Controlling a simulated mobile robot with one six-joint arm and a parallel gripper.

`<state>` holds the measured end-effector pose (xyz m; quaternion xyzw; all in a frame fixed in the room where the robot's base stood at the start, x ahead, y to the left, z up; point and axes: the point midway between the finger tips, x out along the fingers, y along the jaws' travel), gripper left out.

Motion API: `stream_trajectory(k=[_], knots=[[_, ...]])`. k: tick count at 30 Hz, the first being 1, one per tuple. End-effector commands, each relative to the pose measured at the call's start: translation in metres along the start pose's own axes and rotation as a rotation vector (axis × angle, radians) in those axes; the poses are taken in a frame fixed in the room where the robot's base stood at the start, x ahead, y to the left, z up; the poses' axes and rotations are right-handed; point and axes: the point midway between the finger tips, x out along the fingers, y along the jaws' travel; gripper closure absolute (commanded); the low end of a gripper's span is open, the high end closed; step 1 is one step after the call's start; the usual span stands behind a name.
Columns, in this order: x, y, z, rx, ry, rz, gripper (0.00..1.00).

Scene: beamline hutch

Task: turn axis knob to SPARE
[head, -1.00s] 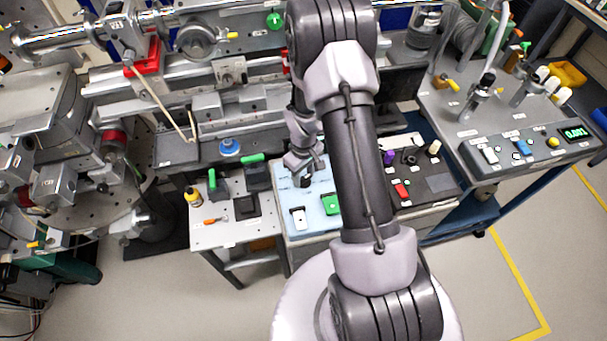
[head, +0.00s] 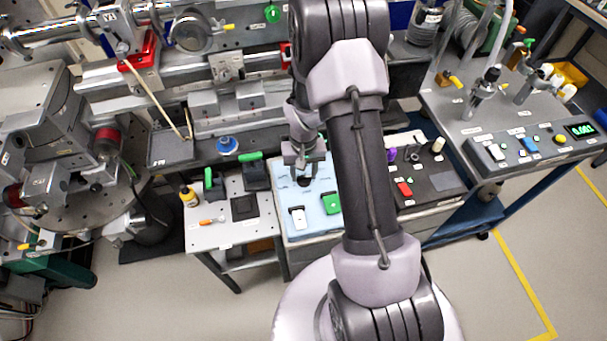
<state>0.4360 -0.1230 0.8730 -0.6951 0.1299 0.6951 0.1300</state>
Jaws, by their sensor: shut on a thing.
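My gripper (head: 303,174) is over the back part of the light blue panel (head: 289,192), left of my forearm. It is shut on a small dark knob (head: 304,182) that stands on this panel. The knob is mostly hidden by the jaws, and its pointer cannot be made out. Small labels lie around it on the panel, too small to read, so I cannot tell which position is SPARE.
A white switch (head: 298,217) and a green switch (head: 330,203) sit at the panel's front. My forearm hides its right part. A dark panel (head: 440,185) with a red switch (head: 404,189) lies to the right. A white table (head: 205,238) stands left.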

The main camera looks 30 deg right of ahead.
Motion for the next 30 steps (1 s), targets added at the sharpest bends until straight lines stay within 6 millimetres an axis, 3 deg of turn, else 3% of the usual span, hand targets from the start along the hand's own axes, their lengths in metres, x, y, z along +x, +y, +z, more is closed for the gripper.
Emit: stream_trajectory(k=[23, 24, 27, 30], knots=[[-0.0003, 0.0004, 0.0000, 0.102, 0.000, 0.000, 0.99], [-0.0003, 0.0004, 0.0000, 0.102, 0.000, 0.000, 0.52], [-0.0003, 0.0004, 0.0000, 0.101, 0.000, 0.000, 0.36], [-0.0003, 0.0004, 0.0000, 0.101, 0.000, 0.000, 0.36]])
